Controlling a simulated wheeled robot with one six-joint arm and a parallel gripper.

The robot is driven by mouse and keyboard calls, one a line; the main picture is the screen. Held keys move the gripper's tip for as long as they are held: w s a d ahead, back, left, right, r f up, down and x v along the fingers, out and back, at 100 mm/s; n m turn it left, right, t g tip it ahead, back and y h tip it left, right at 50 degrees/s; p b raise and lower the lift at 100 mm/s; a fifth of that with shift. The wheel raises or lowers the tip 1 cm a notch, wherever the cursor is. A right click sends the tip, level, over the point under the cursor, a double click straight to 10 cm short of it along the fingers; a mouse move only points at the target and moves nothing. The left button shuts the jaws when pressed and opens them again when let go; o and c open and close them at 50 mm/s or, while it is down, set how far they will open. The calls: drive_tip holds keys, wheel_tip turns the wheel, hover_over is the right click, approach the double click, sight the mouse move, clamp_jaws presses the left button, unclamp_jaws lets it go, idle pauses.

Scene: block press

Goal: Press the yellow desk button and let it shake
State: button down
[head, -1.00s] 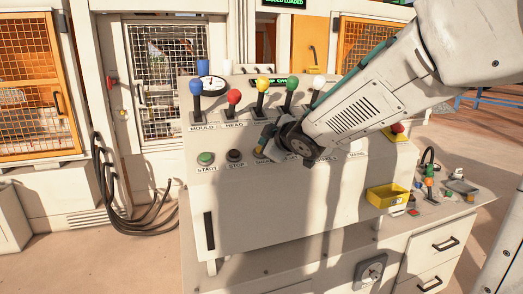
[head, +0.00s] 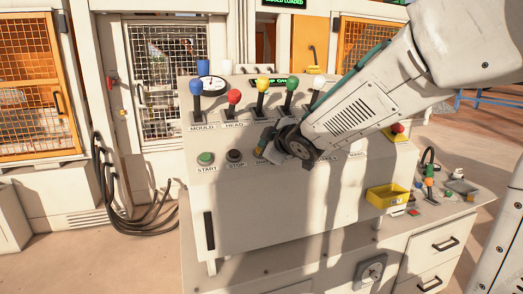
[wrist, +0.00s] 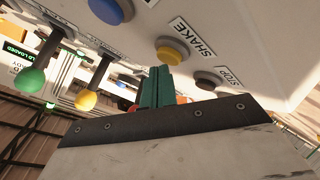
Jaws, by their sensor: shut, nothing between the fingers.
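The yellow button (wrist: 171,52), labelled SHAKE, sits in a pale ring on the cream desk panel (head: 228,180). In the wrist view its top face shows clearly. My gripper (wrist: 161,72) has its teal fingers shut together and empty, with the tips just in front of the button's lower edge. I cannot tell whether they touch it. In the head view my gripper (head: 264,148) is over the button's place, right of the stop button, and mostly hides the yellow button.
The dark stop button (head: 235,156) and green start button (head: 206,158) are to the left. Coloured levers stand behind, including a yellow-knobbed one (head: 262,85) and a green-knobbed one (head: 292,84). A yellow tray (head: 388,197) hangs at the right front.

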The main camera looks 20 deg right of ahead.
drive_tip(key=shift+w+f, duration=0.2)
drive_tip(key=shift+f, duration=0.3)
idle(0.5)
drive_tip(key=shift+r, duration=0.1)
drive_tip(key=shift+s+r, duration=0.35)
drive_tip(key=shift+r, duration=0.4)
drive_tip(key=r, duration=0.1)
drive_tip(key=s+r, duration=0.1)
drive_tip(key=r, duration=0.1)
drive_tip(key=s+r, duration=0.1)
drive_tip(key=shift+r, duration=0.3)
idle(0.5)
